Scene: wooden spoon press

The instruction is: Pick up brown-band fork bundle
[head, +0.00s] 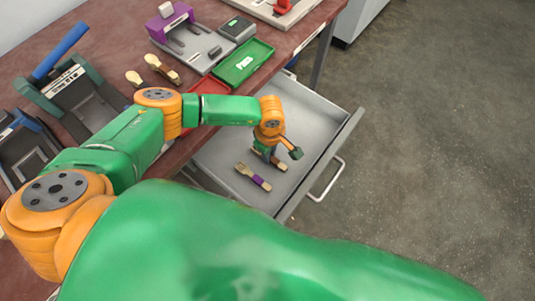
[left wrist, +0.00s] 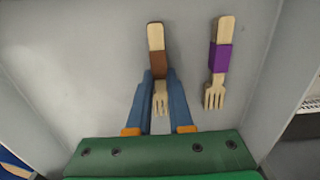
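The brown-band fork bundle (left wrist: 157,62) lies on the light grey drawer floor (left wrist: 90,60), tines toward me in the left wrist view. Its pale end (head: 283,166) shows in the head view, the rest mostly hidden by my gripper. My left gripper (left wrist: 159,75) points down into the drawer, one blue finger on each side of the brown band. The fingers look parted, with the tines visible between them; contact with the band is not clear. In the head view the left gripper (head: 273,155) is partly hidden by its own wrist. My right gripper is not in view.
A purple-band fork bundle (left wrist: 220,58) lies close beside, also in the head view (head: 253,177). The open drawer (head: 225,160) has low walls and a front handle (head: 328,178). The tabletop above holds a green tray (head: 243,62), a purple-topped press (head: 170,22) and wooden spoon pieces (head: 160,68).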

